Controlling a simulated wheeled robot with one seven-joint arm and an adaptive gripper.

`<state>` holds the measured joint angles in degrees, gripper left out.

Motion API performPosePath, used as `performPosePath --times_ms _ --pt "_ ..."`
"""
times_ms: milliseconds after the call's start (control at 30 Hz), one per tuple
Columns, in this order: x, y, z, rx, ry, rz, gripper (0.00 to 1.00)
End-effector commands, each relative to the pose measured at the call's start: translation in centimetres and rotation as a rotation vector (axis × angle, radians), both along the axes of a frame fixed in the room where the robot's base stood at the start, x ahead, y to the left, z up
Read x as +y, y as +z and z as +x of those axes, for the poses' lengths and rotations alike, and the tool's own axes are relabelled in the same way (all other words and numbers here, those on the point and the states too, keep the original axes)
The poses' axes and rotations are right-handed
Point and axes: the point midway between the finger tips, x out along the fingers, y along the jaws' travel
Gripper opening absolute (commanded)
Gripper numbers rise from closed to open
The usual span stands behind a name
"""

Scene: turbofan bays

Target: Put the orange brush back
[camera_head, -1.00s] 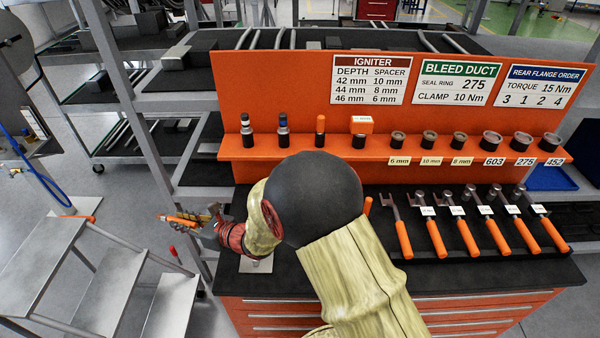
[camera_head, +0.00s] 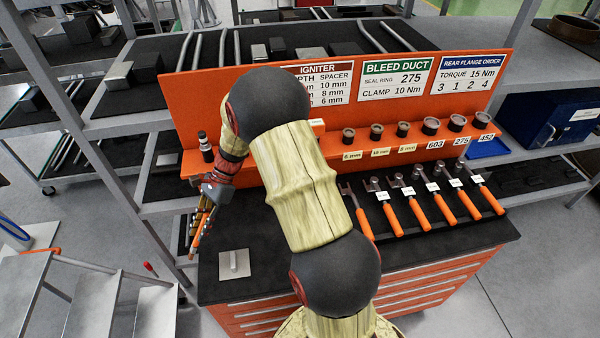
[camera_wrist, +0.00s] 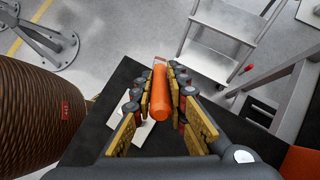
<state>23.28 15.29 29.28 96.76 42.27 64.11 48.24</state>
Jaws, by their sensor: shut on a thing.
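My gripper (camera_head: 206,212) is shut on the orange brush (camera_head: 197,234), beside the left end of the cart's black top (camera_head: 265,240). The brush hangs steeply tilted in the head view, its orange part low. In the wrist view the orange brush (camera_wrist: 160,98) lies between the two fingers of my gripper (camera_wrist: 160,95). I cannot make out bristles. A pale square plate with a small upright bar (camera_head: 234,264) lies on the black top, to the right of and below the brush in the head view; the plate (camera_wrist: 128,125) is partly hidden by a finger in the wrist view.
Several orange-handled tools (camera_head: 418,213) lie on the right of the cart top. An orange shelf (camera_head: 370,163) with sockets stands behind; my arm hides part of it. Grey steps (camera_head: 110,295) stand at left. The top around the plate is clear.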

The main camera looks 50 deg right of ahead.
Motion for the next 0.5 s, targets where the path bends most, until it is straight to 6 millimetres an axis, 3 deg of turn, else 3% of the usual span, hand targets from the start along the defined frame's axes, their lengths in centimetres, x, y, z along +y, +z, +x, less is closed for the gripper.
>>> performPosePath --times_ms 267,500 --pt "-6.6 1.4 -4.5 -0.061 0.516 -0.250 0.00" --pt "-15.6 3.4 -9.2 -0.230 0.967 -0.450 0.00"
